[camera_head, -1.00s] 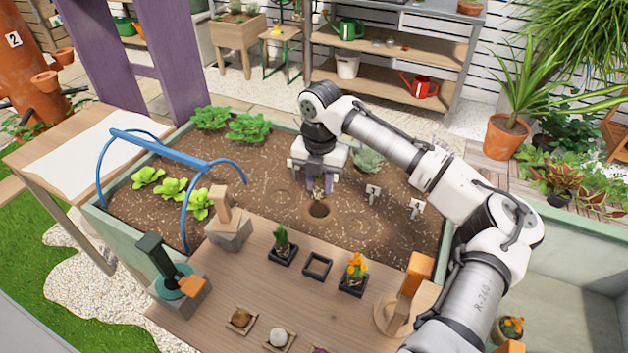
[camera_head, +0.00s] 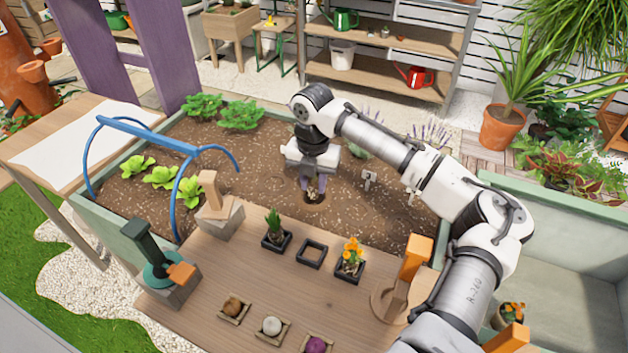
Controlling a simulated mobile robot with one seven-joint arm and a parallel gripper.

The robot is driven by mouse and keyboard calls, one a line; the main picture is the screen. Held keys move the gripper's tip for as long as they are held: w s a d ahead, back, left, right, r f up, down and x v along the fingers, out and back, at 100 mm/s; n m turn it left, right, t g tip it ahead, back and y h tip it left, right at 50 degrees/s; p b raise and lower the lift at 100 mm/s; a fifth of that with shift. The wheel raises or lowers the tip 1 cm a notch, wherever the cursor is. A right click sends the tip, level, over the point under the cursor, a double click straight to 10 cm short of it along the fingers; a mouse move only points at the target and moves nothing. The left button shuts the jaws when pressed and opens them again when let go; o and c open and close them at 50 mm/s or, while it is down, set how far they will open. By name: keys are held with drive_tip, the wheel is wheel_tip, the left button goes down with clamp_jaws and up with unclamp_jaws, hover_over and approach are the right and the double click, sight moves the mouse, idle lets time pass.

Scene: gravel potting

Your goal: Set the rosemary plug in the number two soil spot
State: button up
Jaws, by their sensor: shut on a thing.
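My gripper (camera_head: 313,184) points straight down over the soil bed (camera_head: 260,165) and is shut on a small plug (camera_head: 313,191), of which only a pale, brownish lower part shows. The plug's top is hidden between the fingers. The plug is at a dark round hole (camera_head: 316,201) in the soil, its lower end at or inside the opening; I cannot tell how deep. One small marker sign (camera_head: 370,178) stands right of the hole; its number is unreadable. On the wooden worktop, the middle black square holder (camera_head: 311,253) is empty.
A green plant (camera_head: 273,224) and an orange-flowered plant (camera_head: 351,252) sit in holders either side of the empty one. A blue hoop frame (camera_head: 150,137) arches over lettuces at left. Wooden-handled tools (camera_head: 211,195) stand at the worktop's edges.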

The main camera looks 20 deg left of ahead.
drive_tip(key=shift+f+b, duration=0.5)
drive_tip(key=shift+f, duration=0.7)
idle(0.4)
drive_tip(key=o, duration=1.3)
drive_tip(key=shift+r+p, duration=3.8)
drive_tip(key=shift+r, duration=0.7)
